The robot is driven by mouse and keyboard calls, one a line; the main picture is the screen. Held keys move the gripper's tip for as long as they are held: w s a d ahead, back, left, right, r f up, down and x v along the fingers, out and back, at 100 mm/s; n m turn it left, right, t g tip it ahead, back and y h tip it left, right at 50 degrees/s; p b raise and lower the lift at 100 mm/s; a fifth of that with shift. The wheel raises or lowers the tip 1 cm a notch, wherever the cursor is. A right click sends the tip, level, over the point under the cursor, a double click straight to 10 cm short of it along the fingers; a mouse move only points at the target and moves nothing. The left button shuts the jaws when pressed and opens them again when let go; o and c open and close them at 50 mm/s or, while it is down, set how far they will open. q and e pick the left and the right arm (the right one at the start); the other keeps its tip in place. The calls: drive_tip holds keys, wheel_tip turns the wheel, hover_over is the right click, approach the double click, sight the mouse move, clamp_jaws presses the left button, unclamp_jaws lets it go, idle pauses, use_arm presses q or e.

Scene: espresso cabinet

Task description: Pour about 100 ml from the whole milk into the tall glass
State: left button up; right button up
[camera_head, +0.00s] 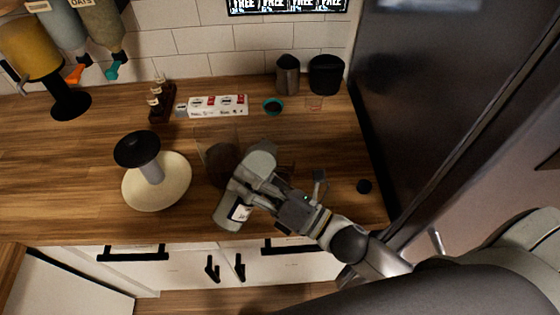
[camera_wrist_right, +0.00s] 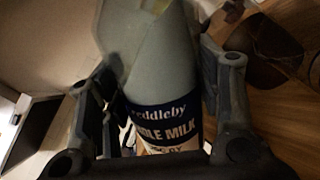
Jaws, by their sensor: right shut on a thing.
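My right gripper (camera_head: 246,188) is shut on the whole milk bottle (camera_head: 228,213) over the front part of the counter. In the right wrist view the bottle (camera_wrist_right: 165,65) sits between the two fingers, its pale body above a dark blue and white label reading "MILK". The bottle looks tilted; its mouth cannot be made out. Just left of and behind the gripper, a clear vessel with a dark lower part (camera_head: 220,163) stands on the counter. I cannot tell whether it is the tall glass. Clear, dark-tinted glassware (camera_wrist_right: 262,45) also shows at the upper right of the wrist view. My left gripper is not in view.
A cream round base with a black-topped post (camera_head: 150,172) stands to the left on the wooden counter (camera_head: 60,170). A dark tall cabinet (camera_head: 430,90) borders the right.

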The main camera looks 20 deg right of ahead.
drive_tip(key=shift+a+f+m+b, duration=0.15)
drive_tip(key=shift+f+m+b, duration=0.25)
drive_tip(key=shift+m+b, duration=0.1)
idle(0.4)
drive_tip(key=shift+s+a+f+m+t+h+b, duration=0.15)
drive_tip(key=shift+m+t+h+b, duration=0.2)
drive_tip(key=shift+m, duration=0.65)
drive_tip(key=shift+s+a+f+m+t+h+b, duration=0.2)
drive_tip(key=shift+m+b, duration=0.25)
drive_tip(key=shift+m, duration=0.55)
idle(1.6)
drive_tip(key=shift+w+d+r+m+t+p, duration=0.15)
drive_tip(key=shift+w+d+r+m+p, duration=0.1)
drive_tip(key=shift+r+m+p, duration=0.3)
drive_tip(key=shift+w+d+r+m+t+p, duration=0.1)
drive_tip(key=shift+d+r+m+p, duration=0.2)
drive_tip(key=shift+m, duration=0.35)
idle(2.0)
